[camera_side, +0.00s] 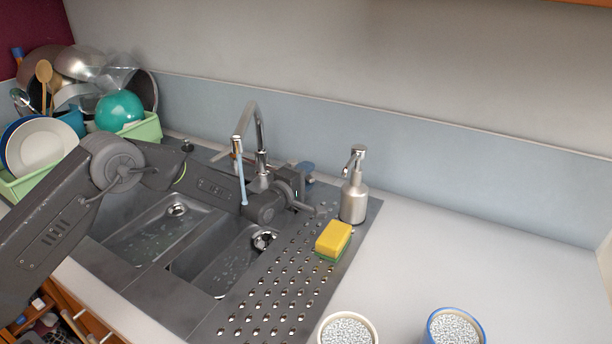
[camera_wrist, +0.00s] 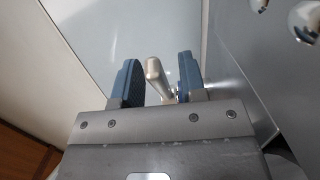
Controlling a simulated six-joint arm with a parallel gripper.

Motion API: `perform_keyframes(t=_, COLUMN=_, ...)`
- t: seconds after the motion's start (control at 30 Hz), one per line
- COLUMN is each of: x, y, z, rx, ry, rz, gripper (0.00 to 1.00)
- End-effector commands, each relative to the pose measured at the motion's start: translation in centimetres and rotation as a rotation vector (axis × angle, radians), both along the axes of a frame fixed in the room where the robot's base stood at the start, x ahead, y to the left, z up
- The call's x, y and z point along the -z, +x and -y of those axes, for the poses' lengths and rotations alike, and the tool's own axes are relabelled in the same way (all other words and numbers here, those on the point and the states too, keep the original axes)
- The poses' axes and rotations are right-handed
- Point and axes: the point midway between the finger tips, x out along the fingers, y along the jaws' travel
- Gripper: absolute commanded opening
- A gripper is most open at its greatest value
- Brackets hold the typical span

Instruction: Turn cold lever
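A chrome faucet (camera_side: 262,140) stands behind the sink, with a stream of water (camera_side: 243,185) falling from its spout. My gripper (camera_side: 303,188) is at the right of the faucet base. In the wrist view, its two blue-padded fingers (camera_wrist: 160,80) are apart. A metal lever (camera_wrist: 157,78) shows between them, with a clear gap to the left finger and very close to the right one; I cannot tell whether it touches. In the side view my gripper hides this lever. A second thin lever (camera_side: 219,155) shows left of the faucet.
A metal soap dispenser (camera_side: 354,190) stands close to the right of my gripper. A yellow-green sponge (camera_side: 334,239) lies on the drainboard (camera_side: 262,310). Two pots (camera_side: 347,328) (camera_side: 454,326) stand at the front. A full dish rack (camera_side: 150,130) is at the left. The right counter (camera_side: 480,250) is clear.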

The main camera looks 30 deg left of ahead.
Motion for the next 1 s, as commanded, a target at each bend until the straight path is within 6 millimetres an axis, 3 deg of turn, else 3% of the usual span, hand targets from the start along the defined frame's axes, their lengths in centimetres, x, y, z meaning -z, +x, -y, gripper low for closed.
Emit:
perform_keyframes(t=0.07, x=0.01, y=-0.02, z=0.0, rx=0.0, ry=0.0, rz=0.0, gripper=0.38)
perform_keyframes(t=0.47, x=-0.01, y=-0.04, z=0.0, rx=0.0, ry=0.0, rz=0.0, gripper=0.0)
perform_keyframes(t=1.0, x=-0.09, y=-0.21, z=-0.19, rx=0.04, ry=0.0, rz=0.004, gripper=0.0)
